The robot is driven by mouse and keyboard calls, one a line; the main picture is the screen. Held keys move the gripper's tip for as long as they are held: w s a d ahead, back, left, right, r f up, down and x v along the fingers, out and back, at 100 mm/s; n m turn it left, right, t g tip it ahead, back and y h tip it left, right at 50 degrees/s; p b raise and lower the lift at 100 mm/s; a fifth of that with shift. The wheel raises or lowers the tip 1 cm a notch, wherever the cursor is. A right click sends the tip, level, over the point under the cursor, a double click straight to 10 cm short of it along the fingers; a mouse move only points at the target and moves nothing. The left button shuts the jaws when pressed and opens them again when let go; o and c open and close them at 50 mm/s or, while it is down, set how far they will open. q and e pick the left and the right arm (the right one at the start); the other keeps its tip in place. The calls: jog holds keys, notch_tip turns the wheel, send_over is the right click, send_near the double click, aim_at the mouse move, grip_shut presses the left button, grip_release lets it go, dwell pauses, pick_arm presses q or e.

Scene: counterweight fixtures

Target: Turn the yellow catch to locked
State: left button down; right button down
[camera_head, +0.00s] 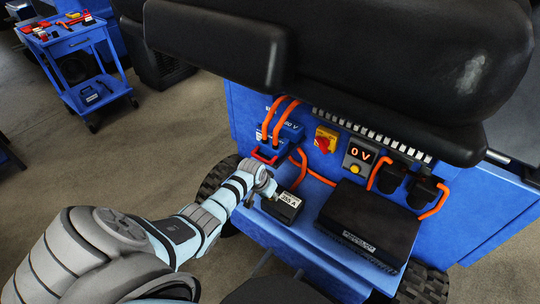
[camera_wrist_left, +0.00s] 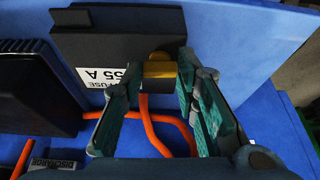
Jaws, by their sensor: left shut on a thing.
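The yellow catch (camera_wrist_left: 158,68) sits on the black fuse box (camera_wrist_left: 100,45), which has a white fuse label. My left gripper (camera_wrist_left: 160,72) has its fingers on both sides of the catch and is shut on it. In the head view my left gripper (camera_head: 267,187) is at the left end of the black fuse box (camera_head: 285,208) on the blue ledge. It hides the catch there. I cannot tell from these views whether the catch stands at locked. My right gripper is not in view.
Orange cables (camera_head: 318,176) run close behind the fuse box. A large black box (camera_head: 365,228) stands to its right. A red-and-yellow switch (camera_head: 326,139) and a display reading 0 V (camera_head: 360,156) are on the panel behind. A blue cart (camera_head: 85,62) stands far left.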

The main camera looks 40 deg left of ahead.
pick_arm(q)
jog(key=shift+m, duration=0.5)
jog(key=c, duration=1.2)
grip_release()
jog(key=shift+c, duration=0.2)
jog(key=v, duration=1.2)
jog(key=shift+a, duration=0.2)
